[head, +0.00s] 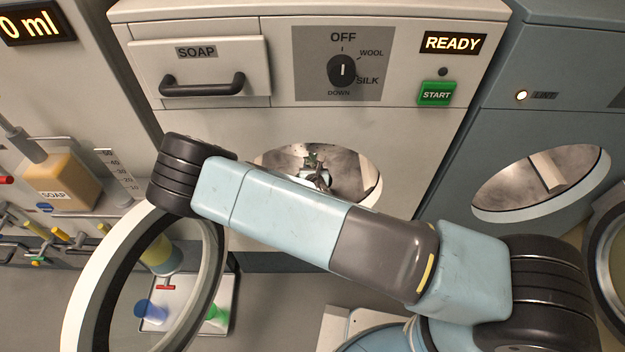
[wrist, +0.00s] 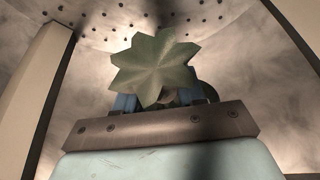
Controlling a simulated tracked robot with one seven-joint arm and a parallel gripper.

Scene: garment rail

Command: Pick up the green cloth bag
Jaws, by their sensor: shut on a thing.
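The green cloth bag (wrist: 155,66) shows in the wrist view as a grey-green, star-shaped piece of gathered cloth. My gripper (wrist: 165,101) is shut on it, with blue fingers at either side of its lower part. In the head view, my gripper (head: 318,178) is inside the round opening of the middle washing machine, and a small green bit of the bag (head: 312,160) shows above it. The rest of the bag is hidden, and I cannot tell whether it touches the drum.
The drum wall (wrist: 235,45) with its holes surrounds my gripper closely. The washer's round door (head: 85,290) stands open at the lower left. A soap bottle (head: 62,183) stands at the left. A tray (head: 185,325) with coloured items lies below.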

